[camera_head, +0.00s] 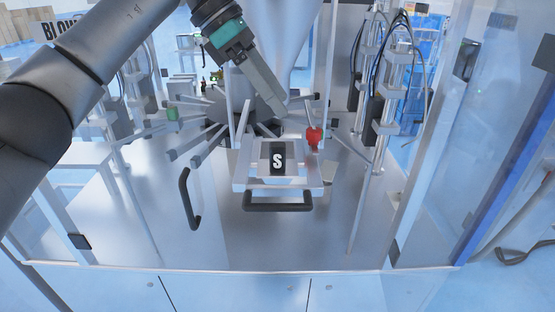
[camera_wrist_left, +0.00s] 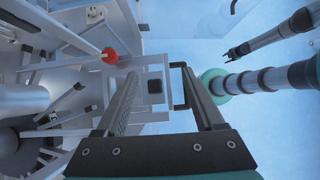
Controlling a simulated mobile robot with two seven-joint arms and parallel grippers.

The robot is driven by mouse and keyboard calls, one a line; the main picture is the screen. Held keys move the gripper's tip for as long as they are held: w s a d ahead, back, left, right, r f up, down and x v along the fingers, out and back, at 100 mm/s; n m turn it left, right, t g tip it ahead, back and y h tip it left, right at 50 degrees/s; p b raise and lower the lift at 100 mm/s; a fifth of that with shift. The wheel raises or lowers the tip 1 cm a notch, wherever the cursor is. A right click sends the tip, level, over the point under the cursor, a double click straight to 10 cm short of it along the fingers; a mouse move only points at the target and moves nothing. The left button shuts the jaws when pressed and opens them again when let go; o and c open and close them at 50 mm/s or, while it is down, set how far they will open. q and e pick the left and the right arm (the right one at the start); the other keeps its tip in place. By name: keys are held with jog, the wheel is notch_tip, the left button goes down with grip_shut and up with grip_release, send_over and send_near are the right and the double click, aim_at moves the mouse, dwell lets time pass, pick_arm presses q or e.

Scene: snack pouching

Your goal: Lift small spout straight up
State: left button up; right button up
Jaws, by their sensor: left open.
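The small spout (camera_head: 312,172) is a pale metal, tray-like piece with a black plate marked S and a black bar handle (camera_head: 278,207) at its front. It sits level in the machine. In the left wrist view the spout (camera_wrist_left: 154,70) shows beyond my fingers, with its handle (camera_wrist_left: 180,86) near the right finger. My left gripper (camera_head: 278,108) is above and behind the spout, pointing down. In the left wrist view its fingers (camera_wrist_left: 159,74) are spread with nothing between them. What looks like my right gripper (camera_wrist_left: 232,52) is far off at the upper right; its jaws are too small to judge.
A red knob (camera_head: 314,137) stands at the spout's right rear. Radiating metal arms (camera_head: 190,143) and a large funnel (camera_head: 283,35) are behind. Another black handle (camera_head: 189,199) is on the left panel. Vertical posts and clear panels flank the opening. The metal deck in front is bare.

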pick_arm(q)
jog(key=y, duration=0.2)
send_near(274, 144)
jog(key=x, duration=0.4)
jog(key=s+x, duration=0.1)
jog(key=x, duration=0.1)
jog(key=shift+d+f, duration=0.1)
jog(key=shift+f, duration=0.1)
jog(key=x, duration=0.1)
jog(key=p+x, duration=0.1)
jog(key=x, duration=0.2)
jog(key=shift+w+f+p, duration=0.3)
jog(key=shift+w, duration=0.1)
jog(key=shift+d+f, duration=0.2)
jog(key=shift+f, duration=0.2)
pick_arm(e)
jog(key=shift+w+r, duration=0.4)
jog(key=shift+r, duration=0.35)
pick_arm(q)
grip_shut()
